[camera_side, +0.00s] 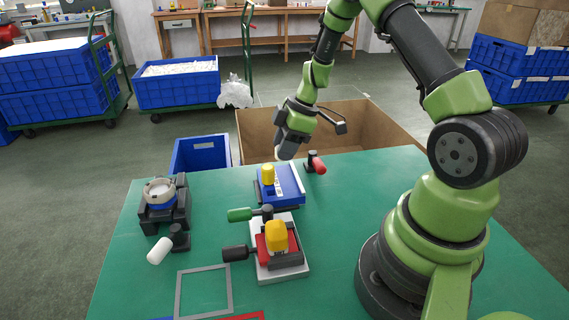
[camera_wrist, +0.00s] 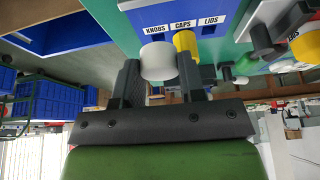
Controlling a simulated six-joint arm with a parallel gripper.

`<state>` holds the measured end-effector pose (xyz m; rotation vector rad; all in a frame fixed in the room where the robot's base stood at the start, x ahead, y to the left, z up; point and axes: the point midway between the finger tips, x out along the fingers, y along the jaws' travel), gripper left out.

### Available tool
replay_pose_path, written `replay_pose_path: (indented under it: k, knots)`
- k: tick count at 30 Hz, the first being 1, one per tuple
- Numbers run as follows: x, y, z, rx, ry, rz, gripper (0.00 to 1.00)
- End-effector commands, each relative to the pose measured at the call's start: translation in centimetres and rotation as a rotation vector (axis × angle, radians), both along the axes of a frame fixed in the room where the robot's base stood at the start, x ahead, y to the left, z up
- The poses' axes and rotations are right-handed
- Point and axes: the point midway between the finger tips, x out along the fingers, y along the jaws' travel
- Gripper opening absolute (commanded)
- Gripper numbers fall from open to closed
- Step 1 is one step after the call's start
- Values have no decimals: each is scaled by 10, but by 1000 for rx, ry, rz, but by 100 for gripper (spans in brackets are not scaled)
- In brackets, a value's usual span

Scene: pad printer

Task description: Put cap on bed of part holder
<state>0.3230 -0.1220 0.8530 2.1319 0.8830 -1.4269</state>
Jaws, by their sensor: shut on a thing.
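My gripper (camera_wrist: 160,72) is shut on a white round piece, taken to be the cap (camera_wrist: 157,57), which shows between the fingertips in the wrist view. In the side view my gripper (camera_side: 284,151) is raised above the far edge of the green table, just behind the blue block (camera_side: 290,186). The block's labels KNOBS, CAPS and LIDS show in the wrist view (camera_wrist: 208,27). A black fixture (camera_side: 153,212) with a round white-and-blue top (camera_side: 160,191) stands at the left. A pale-based fixture with a red part (camera_side: 262,247) stands mid-table. Which one is the part holder, I cannot tell.
A yellow cylinder (camera_side: 267,173) stands on the blue block. White-handled (camera_side: 159,251) and red-handled (camera_side: 318,165) levers stand nearby. A cardboard box (camera_side: 350,125) is behind the table.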

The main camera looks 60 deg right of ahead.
Motion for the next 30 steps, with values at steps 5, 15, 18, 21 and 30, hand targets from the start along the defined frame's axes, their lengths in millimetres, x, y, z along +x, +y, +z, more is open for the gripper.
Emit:
replay_pose_path:
  k: [5, 15, 18, 21, 30]
  knots:
    - [0, 0, -26, 0, 3, 0, 15]
    - [0, 0, -44, -3, 0, 1, 15]
    - [0, 0, -44, -3, 0, 0, 15]
    - [0, 0, -47, -2, 0, 1, 15]
    - [0, 0, -46, -2, -1, 0, 62]
